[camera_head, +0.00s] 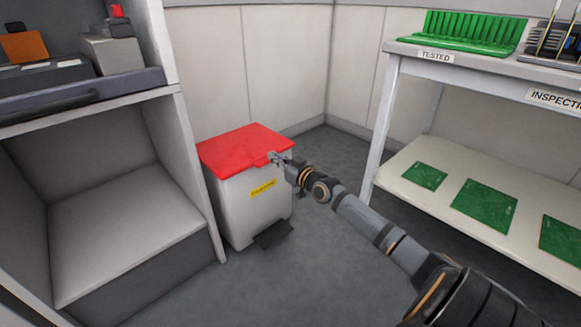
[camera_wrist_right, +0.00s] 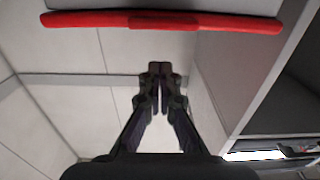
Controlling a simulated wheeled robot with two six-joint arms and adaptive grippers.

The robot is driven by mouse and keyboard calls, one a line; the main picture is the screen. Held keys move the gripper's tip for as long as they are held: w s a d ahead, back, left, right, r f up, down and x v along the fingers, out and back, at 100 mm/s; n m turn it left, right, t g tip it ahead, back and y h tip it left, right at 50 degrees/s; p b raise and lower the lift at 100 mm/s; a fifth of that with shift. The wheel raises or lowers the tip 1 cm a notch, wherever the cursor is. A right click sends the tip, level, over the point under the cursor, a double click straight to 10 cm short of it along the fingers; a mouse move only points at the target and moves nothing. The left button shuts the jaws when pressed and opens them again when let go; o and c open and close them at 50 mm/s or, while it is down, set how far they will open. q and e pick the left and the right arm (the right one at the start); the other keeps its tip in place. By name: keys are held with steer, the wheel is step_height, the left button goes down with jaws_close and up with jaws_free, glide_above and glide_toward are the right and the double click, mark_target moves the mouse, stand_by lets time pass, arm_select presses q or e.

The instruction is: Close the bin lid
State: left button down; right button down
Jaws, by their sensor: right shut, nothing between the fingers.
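The bin (camera_head: 232,205) is a light grey box with a yellow label, standing on the floor beside the left shelf unit. Its red lid (camera_head: 245,145) lies flat across the bin's top, with no gap that I can see. My right gripper (camera_head: 275,158) is shut and empty at the lid's front right edge, by the small red tab. Whether it touches the lid is unclear. In the right wrist view the gripper (camera_wrist_right: 158,70) is shut, and the lid's red edge (camera_wrist_right: 160,21) runs across the top, apart from the fingertips in the picture. My left gripper is not in view.
A black pedal (camera_head: 273,235) sits at the bin's foot. A grey shelf unit (camera_head: 190,160) stands close on the left. A white table (camera_head: 470,65) with green boards on its lower shelf (camera_head: 455,215) is on the right. The floor (camera_head: 300,270) between is clear.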

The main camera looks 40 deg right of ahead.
steer(key=s+f+p, duration=0.2)
steer(key=s+p, duration=0.1)
steer(key=s, duration=0.4)
steer(key=shift+d+f, duration=0.15)
steer(key=shift+d, duration=0.05)
